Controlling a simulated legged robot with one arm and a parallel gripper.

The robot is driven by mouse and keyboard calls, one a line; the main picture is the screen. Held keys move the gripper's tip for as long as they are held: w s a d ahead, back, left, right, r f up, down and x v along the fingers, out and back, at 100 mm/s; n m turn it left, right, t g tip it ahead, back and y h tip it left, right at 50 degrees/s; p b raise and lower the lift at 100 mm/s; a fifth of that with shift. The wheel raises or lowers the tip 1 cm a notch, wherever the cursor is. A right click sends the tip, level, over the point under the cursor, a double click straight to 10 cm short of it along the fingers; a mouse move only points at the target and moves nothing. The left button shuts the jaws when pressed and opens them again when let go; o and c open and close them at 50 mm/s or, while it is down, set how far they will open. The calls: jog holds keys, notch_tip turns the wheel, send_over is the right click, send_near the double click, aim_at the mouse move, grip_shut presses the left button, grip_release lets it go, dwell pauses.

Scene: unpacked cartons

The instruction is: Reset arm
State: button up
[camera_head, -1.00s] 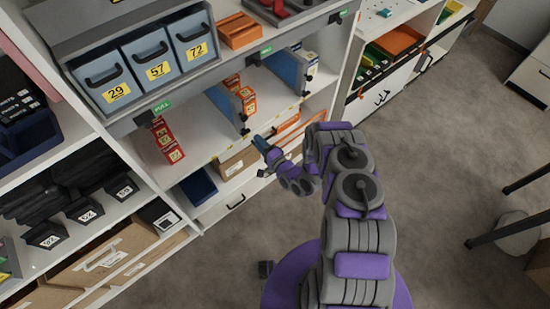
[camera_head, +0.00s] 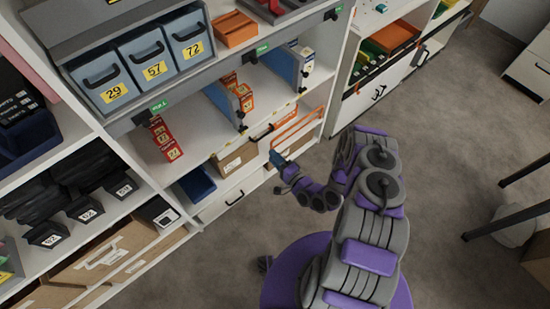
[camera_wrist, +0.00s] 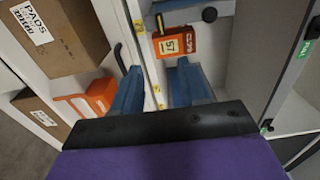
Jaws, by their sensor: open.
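My gripper (camera_head: 278,158) is at the end of my purple and grey arm, in front of the lower part of the shelf unit (camera_head: 225,132). In the wrist view its two blue fingers (camera_wrist: 158,90) stand apart with a gap between them. Nothing shows held in that gap. Beyond the fingers, an orange and white box labelled 57 (camera_wrist: 173,42) is in view on the shelf. I cannot tell the exact distance from the fingers to the shelf.
Red boxes (camera_head: 163,138) and blue dividers (camera_head: 224,102) stand on the middle shelf. Grey-blue bins (camera_head: 145,57) sit above. Cartons (camera_head: 236,160) and a dark blue bin (camera_head: 196,184) are below. Dark legs (camera_head: 510,212) stand at the right. Open grey floor (camera_head: 440,150) lies between.

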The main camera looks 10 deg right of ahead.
dwell(0.3)
jog(key=w+d+r+n+g+h, duration=0.65)
jog(key=w+d+r, duration=0.2)
jog(key=d, duration=0.25)
jog(key=s+d+r+n+g+h, duration=0.1)
jog(key=s+d+r+h, duration=0.15)
jog(key=r, duration=0.45)
jog(key=s+d+r+n+g+h, duration=0.1)
jog(key=s+d+r+h, duration=0.1)
jog(key=d+r, duration=0.35)
jog(key=s+a+r+g+h, duration=0.1)
jog(key=s+a+r+g, duration=0.25)
jog(key=s+r, duration=1.05)
jog(key=s+a+r+n+g, duration=0.1)
jog(key=s+a+r, duration=0.1)
jog(key=s, duration=0.6)
jog(key=s+a+r+n+g+y, duration=0.1)
jog(key=s+a+r+g, duration=0.1)
jog(key=s, duration=0.7)
jog(key=s+a+r+n+g+y, duration=0.1)
jog(key=s+a+r, duration=0.2)
jog(key=s, duration=0.5)
jog(key=shift+s+a+r+g, duration=0.3)
jog(key=shift+r+g, duration=0.1)
jog(key=shift+r, duration=0.15)
jog(key=shift+w+f, duration=0.1)
